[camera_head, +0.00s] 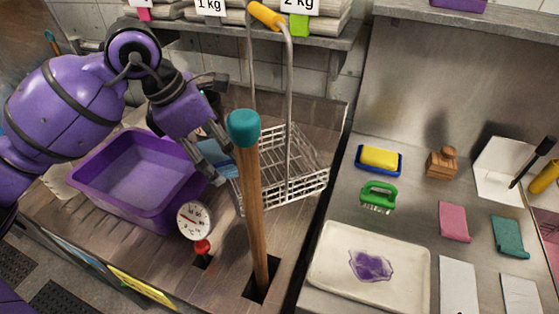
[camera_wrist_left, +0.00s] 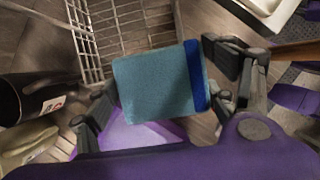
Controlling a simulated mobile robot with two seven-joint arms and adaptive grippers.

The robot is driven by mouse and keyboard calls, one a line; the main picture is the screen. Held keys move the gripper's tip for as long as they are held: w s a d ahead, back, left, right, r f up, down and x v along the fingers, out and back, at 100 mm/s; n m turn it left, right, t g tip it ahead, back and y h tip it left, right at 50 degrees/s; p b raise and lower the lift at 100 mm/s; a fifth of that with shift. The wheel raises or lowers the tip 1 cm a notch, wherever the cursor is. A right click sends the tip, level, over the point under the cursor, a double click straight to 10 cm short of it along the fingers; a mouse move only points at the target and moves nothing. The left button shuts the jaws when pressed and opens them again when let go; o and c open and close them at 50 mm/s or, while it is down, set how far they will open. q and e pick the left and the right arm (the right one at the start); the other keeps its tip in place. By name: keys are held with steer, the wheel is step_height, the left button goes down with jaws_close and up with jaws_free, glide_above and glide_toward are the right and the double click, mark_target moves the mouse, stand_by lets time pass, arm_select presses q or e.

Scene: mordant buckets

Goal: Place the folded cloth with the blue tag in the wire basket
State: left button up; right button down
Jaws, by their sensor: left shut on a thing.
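The folded cloth (camera_head: 212,155) is light blue and is held in my left gripper (camera_head: 213,168), at the left side of the wire basket (camera_head: 297,175). In the left wrist view the cloth (camera_wrist_left: 155,88) sits between the fingers, with a dark blue tag band (camera_wrist_left: 197,76) along its right edge. The wire basket (camera_wrist_left: 112,40) is beyond it there, with a tall handle and yellow grip (camera_head: 265,15) in the head view. The gripper and a wooden pole partly hide the cloth and basket in the head view. My right gripper is not in view.
A wooden pole with a teal knob (camera_head: 244,127) stands upright before the basket. A purple tub (camera_head: 145,180) is at left, with a round dial (camera_head: 193,220) near it. A white tray (camera_head: 372,265), sponge (camera_head: 380,158) and green brush (camera_head: 378,197) lie on the right counter.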

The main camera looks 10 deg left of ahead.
arm_select(q)
steer(key=shift+w+d+f, duration=0.15)
steer(key=shift+w+f, duration=0.1)
steer(key=shift+f, duration=0.25)
steer(key=w+d+f, duration=0.2)
steer(key=w, duration=0.1)
steer(key=w+d+f, duration=0.2)
steer(key=w+f, duration=0.1)
steer(key=w+d+f+p, duration=0.1)
steer(key=w+d+f, duration=0.1)
steer(key=w+f, duration=0.1)
steer(key=shift+w+d, duration=0.25)
steer(key=shift+w, duration=0.3)
steer(key=shift+w+d+f, duration=0.1)
steer(key=shift+w+f, duration=0.15)
steer(key=shift+f, duration=0.05)
steer(key=x, duration=0.3)
steer(key=shift+a+f, duration=0.3)
steer(key=shift+f, duration=0.2)
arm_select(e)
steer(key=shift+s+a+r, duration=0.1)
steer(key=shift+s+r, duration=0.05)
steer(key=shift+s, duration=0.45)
